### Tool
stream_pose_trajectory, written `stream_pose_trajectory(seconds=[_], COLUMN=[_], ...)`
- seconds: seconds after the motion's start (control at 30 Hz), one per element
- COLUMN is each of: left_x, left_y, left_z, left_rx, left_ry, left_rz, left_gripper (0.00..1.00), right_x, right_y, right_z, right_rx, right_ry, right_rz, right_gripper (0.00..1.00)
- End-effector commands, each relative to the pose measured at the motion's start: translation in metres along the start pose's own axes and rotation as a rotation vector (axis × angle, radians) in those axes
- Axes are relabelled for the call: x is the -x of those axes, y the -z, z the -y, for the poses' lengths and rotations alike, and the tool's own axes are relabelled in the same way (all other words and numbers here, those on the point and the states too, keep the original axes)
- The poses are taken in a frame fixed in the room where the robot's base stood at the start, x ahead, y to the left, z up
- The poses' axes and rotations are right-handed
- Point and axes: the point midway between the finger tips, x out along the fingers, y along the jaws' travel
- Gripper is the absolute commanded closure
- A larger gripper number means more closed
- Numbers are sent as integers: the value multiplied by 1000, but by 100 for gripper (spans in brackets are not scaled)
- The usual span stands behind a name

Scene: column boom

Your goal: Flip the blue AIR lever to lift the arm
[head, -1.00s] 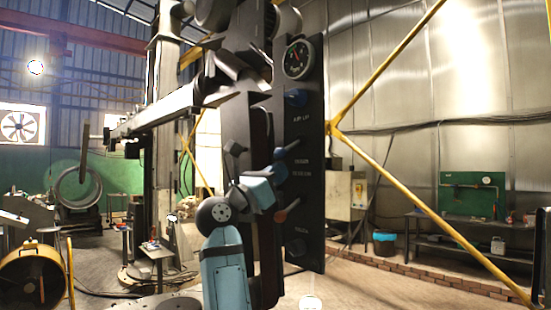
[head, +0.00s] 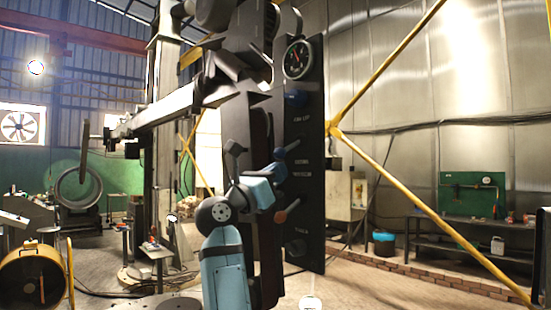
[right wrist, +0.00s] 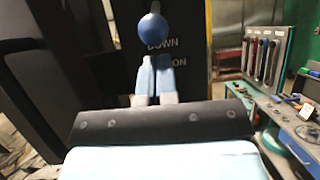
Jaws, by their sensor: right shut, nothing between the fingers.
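A dark control panel (head: 305,180) stands upright in the middle of the head view. A blue lever (head: 280,153) sticks out at its mid-height, tilted with its ball end lower than its root. In the right wrist view its blue ball (right wrist: 152,28) faces me, above lettering that reads "DOWN". My right gripper (head: 279,173) is just below this ball; its pale blue fingers (right wrist: 155,75) are together and empty. I cannot tell whether they touch the lever. The long horizontal boom arm (head: 170,112) reaches left from the column (head: 162,190). My left gripper is out of view.
The panel also carries a round gauge (head: 298,59), a dark blue knob (head: 296,98) and an orange lever (head: 287,211). A yellow brace (head: 430,203) crosses the right side. A workbench (head: 460,225) stands behind. Open floor lies right of the panel.

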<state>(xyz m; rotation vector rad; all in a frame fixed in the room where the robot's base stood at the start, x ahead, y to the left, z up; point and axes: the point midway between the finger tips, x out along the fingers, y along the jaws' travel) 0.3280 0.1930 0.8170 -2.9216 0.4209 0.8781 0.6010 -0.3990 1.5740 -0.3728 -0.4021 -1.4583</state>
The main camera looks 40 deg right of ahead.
Motion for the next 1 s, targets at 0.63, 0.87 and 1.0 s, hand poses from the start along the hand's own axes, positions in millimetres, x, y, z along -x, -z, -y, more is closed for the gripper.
stream_pose_trajectory(seconds=[0.63,0.87,1.0], left_x=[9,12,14], left_y=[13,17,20], left_z=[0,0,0], left_rx=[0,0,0], left_ry=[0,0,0], left_rz=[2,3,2], left_gripper=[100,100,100], right_x=[-14,-18,-20], right_y=[-24,-32,-37], right_z=[0,0,0], right_rx=[-1,-1,-1], right_ry=[1,1,1], right_rz=[1,0,0], right_gripper=[100,100,100])
